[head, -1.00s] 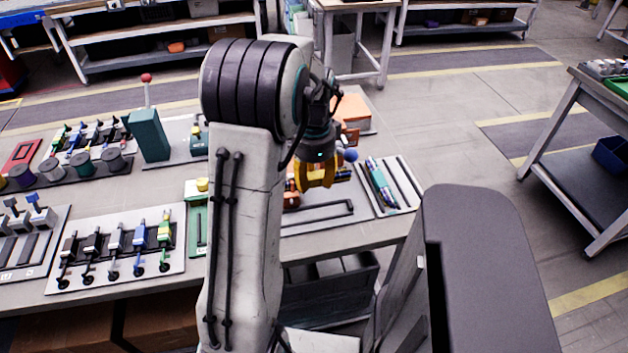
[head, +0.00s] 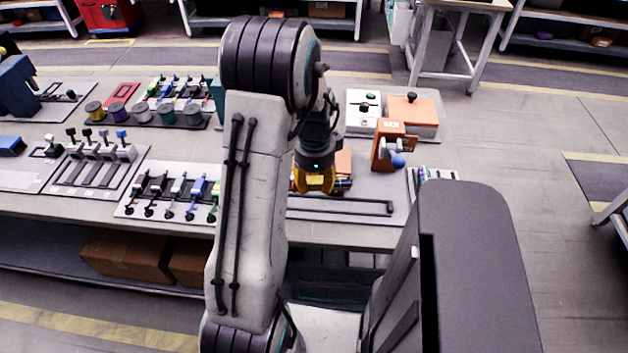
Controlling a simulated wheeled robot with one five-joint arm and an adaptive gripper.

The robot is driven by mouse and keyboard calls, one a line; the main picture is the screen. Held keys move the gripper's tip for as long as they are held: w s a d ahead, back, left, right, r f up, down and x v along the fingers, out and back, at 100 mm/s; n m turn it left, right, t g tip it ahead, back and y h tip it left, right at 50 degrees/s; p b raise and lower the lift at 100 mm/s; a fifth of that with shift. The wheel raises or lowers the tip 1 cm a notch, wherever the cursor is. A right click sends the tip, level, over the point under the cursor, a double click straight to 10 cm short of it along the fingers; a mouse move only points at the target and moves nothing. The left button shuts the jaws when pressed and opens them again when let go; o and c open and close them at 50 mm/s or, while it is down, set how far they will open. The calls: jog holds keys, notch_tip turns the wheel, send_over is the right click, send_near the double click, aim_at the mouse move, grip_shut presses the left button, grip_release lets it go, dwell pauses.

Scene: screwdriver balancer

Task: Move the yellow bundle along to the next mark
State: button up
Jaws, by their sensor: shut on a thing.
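My gripper (head: 315,190) points down over the grey mat (head: 380,184) near the bench's front edge, just behind a dark slotted rail (head: 345,207). Its yellow-orange fingers are closed. They are shut on the yellow bundle, which is mostly hidden by the fingers and hard to tell from them. Small coloured ends, with some blue and yellow (head: 344,184), show just right of the fingers. I cannot tell whether the bundle touches the mat. Marks along the rail are too small to make out.
An orange block with a blue ball knob (head: 390,150) stands right of my gripper. Behind it are an orange-topped box (head: 412,112) and a white switch box (head: 363,108). A rack of coloured-handled tools (head: 170,197) lies left, partly behind my arm.

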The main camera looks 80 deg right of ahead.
aim_at(316, 178)
jog(key=shift+d+m, duration=0.5)
jog(key=shift+d, duration=0.2)
jog(key=shift+f, duration=0.15)
jog(key=shift+f+b, duration=1.95)
jog(key=shift+f, duration=0.9)
jog(key=shift+f+b, duration=0.85)
jog(key=shift+b, duration=0.15)
jog(key=shift+f+b, duration=0.55)
jog(key=shift+f, duration=0.05)
jog(key=o, duration=1.2)
notch_tip(316, 178, up, 12)
jog(key=shift+a+r, duration=0.1)
jog(key=shift+a, duration=0.05)
